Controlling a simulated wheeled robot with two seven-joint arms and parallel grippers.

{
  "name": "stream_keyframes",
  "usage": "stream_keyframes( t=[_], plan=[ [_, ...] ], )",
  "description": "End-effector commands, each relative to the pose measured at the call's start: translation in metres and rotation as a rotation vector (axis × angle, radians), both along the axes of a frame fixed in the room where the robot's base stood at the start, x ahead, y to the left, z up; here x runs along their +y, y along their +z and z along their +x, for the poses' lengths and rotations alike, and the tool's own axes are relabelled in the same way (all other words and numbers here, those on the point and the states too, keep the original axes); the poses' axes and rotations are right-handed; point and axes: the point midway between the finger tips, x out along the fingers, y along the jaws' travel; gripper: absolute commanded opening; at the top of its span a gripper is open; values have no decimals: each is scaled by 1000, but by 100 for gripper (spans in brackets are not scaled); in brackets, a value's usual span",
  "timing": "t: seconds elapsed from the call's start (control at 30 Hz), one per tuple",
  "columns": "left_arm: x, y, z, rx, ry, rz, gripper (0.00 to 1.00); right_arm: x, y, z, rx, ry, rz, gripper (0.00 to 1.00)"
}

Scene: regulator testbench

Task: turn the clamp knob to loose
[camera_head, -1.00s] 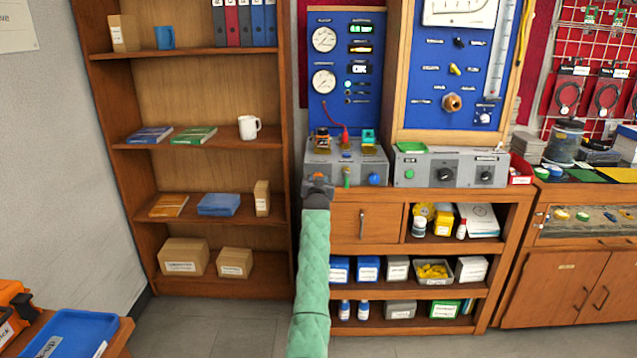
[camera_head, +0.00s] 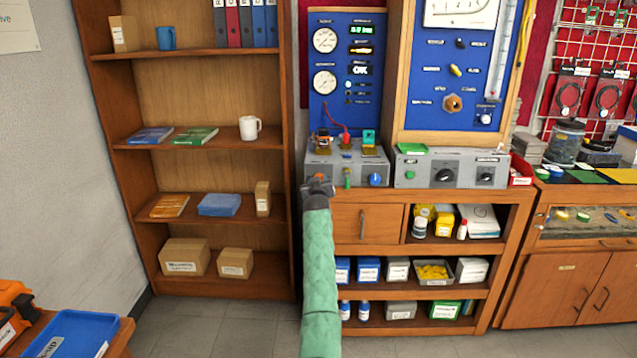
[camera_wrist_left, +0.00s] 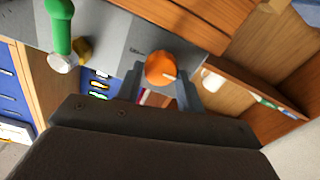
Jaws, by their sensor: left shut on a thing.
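The orange knob (camera_head: 319,176), which I take as the clamp knob, sits at the left of the front of a grey bench unit (camera_head: 347,155). It shows with a pale pointer mark in the left wrist view (camera_wrist_left: 160,69). My left gripper (camera_head: 318,184) is at this knob, with one finger on each side of it in the wrist view (camera_wrist_left: 160,88), shut on it. The gripper partly hides the knob in the head view. The lettering beside the knob is too small to read. My right gripper is in neither view.
A green lever (camera_head: 347,176) and a blue knob (camera_head: 375,180) are just right of the orange knob. A second grey unit (camera_head: 452,170) stands further right. Blue gauge panels (camera_head: 345,110) rise behind. A wooden shelf (camera_head: 215,185) stands to the left.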

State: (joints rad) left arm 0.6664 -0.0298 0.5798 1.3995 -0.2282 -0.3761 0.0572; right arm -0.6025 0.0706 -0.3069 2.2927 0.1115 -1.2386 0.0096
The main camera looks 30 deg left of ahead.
Motion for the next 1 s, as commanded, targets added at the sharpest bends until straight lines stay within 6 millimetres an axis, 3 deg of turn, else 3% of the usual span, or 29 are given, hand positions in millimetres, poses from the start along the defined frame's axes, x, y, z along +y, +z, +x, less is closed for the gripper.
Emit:
stream_keyframes(
  t=[0.13,0.17,0.27,0.67,1.0],
  plan=[
    [-1,-4,0,4,-1,-3,15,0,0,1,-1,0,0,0],
    [-1,-4,0,4,-1,-3,39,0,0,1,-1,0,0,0],
    [-1,-3,0,3,-1,-2,59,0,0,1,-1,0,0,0],
    [-4,-3,-6,1,0,0,59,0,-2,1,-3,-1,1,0],
    [-30,-4,-48,2,0,-1,59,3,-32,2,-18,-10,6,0]
  ],
)
